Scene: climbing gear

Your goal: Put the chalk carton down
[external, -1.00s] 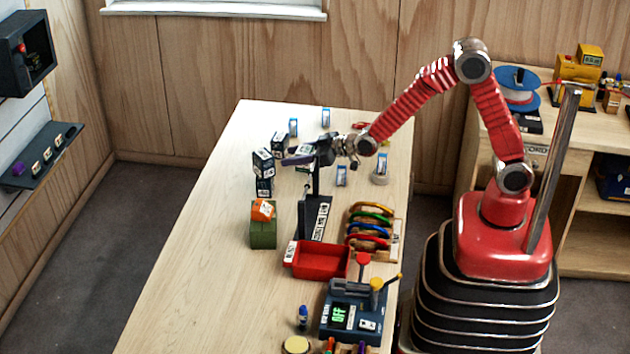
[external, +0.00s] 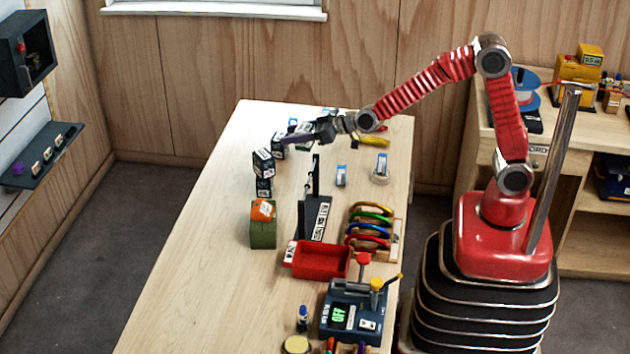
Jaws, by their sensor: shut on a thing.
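My gripper (external: 302,137) is over the far part of the table (external: 220,230), shut on a dark chalk carton (external: 306,127) with a white label. The carton is partly hidden by the fingers, and I cannot tell whether its underside touches the table. Just left of the gripper stands another dark carton (external: 278,146). Nearer the front, a dark carton (external: 263,163) sits on top of another dark carton (external: 264,187).
A black upright stand (external: 314,190) is in front of the gripper. Small blue-white containers (external: 341,176) stand nearby. The table's left side is clear.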

